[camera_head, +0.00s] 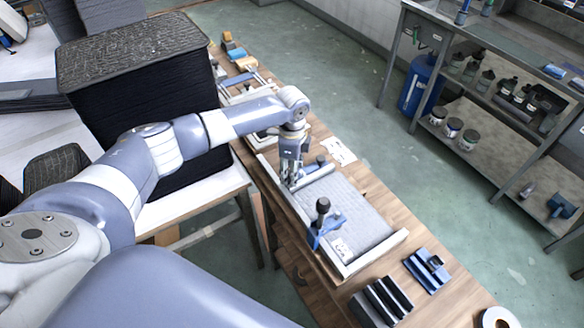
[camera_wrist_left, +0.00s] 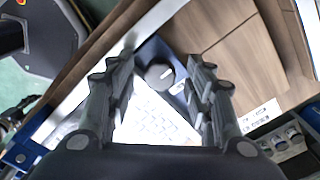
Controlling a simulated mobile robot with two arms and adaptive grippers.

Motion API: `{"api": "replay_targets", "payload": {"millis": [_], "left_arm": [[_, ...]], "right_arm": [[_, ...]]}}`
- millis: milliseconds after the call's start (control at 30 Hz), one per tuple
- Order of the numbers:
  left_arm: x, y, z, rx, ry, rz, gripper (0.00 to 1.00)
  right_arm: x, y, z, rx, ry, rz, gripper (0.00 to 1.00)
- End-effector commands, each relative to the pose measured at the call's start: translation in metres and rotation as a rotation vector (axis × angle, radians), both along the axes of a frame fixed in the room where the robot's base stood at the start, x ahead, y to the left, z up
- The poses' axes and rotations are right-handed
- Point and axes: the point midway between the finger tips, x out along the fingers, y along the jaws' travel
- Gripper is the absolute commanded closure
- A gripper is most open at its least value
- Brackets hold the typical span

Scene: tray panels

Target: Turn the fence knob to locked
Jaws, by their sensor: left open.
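My left gripper (camera_wrist_left: 160,66) is open, with one finger on each side of the knob in that view. I cannot tell whether the fingers touch it. In the head view my left gripper (camera_head: 290,180) points down at the far left corner of the grey panel (camera_head: 345,210) and hides the knob. My right gripper is not in view.
A blue clamp (camera_head: 326,228) with a black handle stands at the panel's near left edge. Light rails (camera_head: 375,252) border the panel on the wooden bench. Blue and black blocks (camera_head: 427,270) lie nearer.

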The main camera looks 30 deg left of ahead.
Motion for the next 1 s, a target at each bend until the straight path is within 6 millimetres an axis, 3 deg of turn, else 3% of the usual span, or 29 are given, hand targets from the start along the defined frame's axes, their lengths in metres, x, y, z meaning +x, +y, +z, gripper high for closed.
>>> {"api": "replay_targets", "payload": {"millis": [167, 300, 367, 733, 1000], "left_arm": [[0.0, 0.0, 0.0, 0.0, 0.0, 0.0, 0.54], [0.0, 0.0, 0.0, 0.0, 0.0, 0.0, 0.86], [0.0, 0.0, 0.0, 0.0, 0.0, 0.0, 0.97], [0.0, 0.0, 0.001, -0.001, 0.001, -0.035, 0.97], [-0.001, -0.001, 0.001, -0.003, 0.003, -0.191, 0.97]], "right_arm": [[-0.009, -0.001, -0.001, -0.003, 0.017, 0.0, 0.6], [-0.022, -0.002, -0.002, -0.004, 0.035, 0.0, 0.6], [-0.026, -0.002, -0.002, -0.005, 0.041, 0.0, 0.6], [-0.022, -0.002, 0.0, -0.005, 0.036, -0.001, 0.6], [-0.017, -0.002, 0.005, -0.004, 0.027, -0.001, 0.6]]}}
